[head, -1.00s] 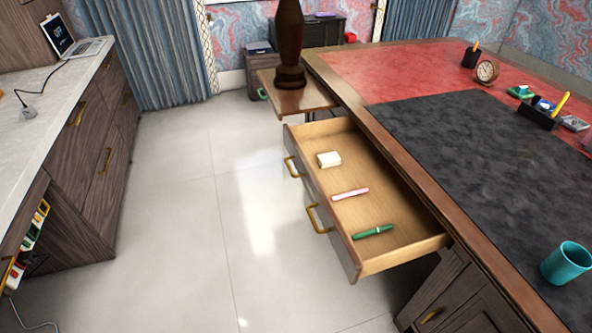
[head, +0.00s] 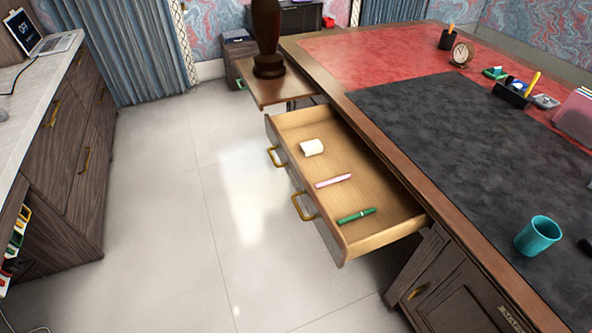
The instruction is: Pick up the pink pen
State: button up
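The pink pen (head: 333,181) lies flat in the open desk drawer (head: 385,237), near the middle of its floor. A white block, perhaps an eraser (head: 312,147), lies behind it in the drawer. A green pen (head: 356,216) lies in front of it, closer to the drawer's near end. The three things are apart from each other, and nothing covers the pink pen. My gripper is not in view.
The desk (head: 450,140) fills the right side, with a teal mug (head: 538,236) near its edge. A dark brown vase-like object (head: 267,40) stands on a side board behind the drawer. A cabinet (head: 60,150) stands at left. The tiled floor (head: 170,230) between is clear.

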aim_at(348, 176)
jog(key=i+l, duration=0.15)
jog(key=i, duration=0.3)
jog(key=i+l+u, duration=0.1)
jog(key=i, duration=0.35)
